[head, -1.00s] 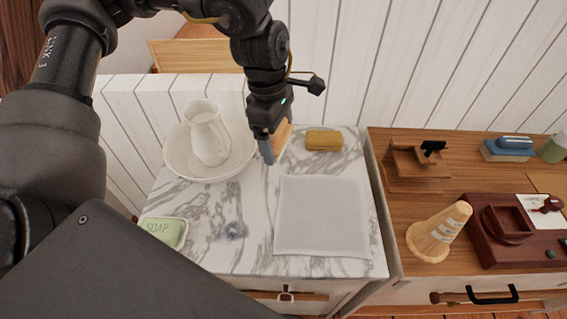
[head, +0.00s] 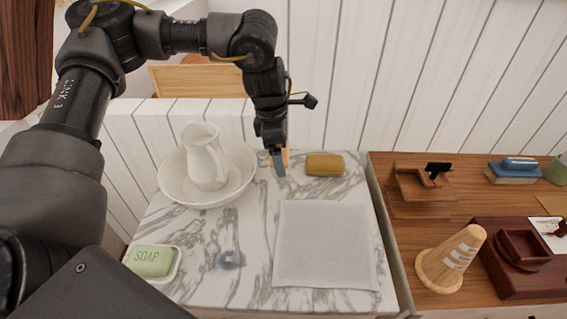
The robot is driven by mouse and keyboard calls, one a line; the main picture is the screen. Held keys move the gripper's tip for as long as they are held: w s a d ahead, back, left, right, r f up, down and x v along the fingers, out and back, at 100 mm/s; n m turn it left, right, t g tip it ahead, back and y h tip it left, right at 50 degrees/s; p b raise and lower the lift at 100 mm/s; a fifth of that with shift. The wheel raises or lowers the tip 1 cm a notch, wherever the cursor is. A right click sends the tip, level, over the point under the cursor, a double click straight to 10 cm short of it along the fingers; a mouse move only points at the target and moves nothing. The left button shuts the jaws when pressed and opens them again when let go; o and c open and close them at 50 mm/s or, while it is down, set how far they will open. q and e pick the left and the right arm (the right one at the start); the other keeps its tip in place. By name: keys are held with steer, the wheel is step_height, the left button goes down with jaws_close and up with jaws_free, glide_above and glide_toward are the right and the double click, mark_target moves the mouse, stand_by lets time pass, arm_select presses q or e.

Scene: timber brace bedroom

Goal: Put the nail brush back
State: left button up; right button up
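My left gripper (head: 281,162) hangs fingers down near the back of the marble washstand top (head: 253,285). It is between the white basin (head: 173,193) and a yellow-brown block (head: 324,165), apart from both. A narrow tan, wood-coloured piece (head: 286,156) shows between and behind its blue-grey finger; it looks like the nail brush held in the gripper, mostly hidden. I cannot tell whether it touches the marble. My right gripper is not in view.
A white jug (head: 205,158) stands in the basin. Green soap (head: 150,261) lies in a dish at front left. A grey cloth (head: 325,245) lies flat. A blurred grey-blue mark (head: 229,260) is on the marble. A wooden cone (head: 451,260) stands on the right cabinet (head: 408,235).

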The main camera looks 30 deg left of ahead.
arm_select(q)
steer(key=w+f, duration=0.1)
steer(key=f, duration=0.1)
steer(key=w+a+f, duration=0.1)
steer(key=w+f, duration=0.1)
steer(key=shift+w+a+f, duration=0.1)
steer(key=shift+w+f, duration=0.05)
steer(key=shift+w+a+f, duration=0.2)
steer(key=shift+w+f, duration=0.35)
steer(key=shift+f, duration=0.25)
step_height(320, 180, down, 2)
steer(key=shift+f, duration=0.5)
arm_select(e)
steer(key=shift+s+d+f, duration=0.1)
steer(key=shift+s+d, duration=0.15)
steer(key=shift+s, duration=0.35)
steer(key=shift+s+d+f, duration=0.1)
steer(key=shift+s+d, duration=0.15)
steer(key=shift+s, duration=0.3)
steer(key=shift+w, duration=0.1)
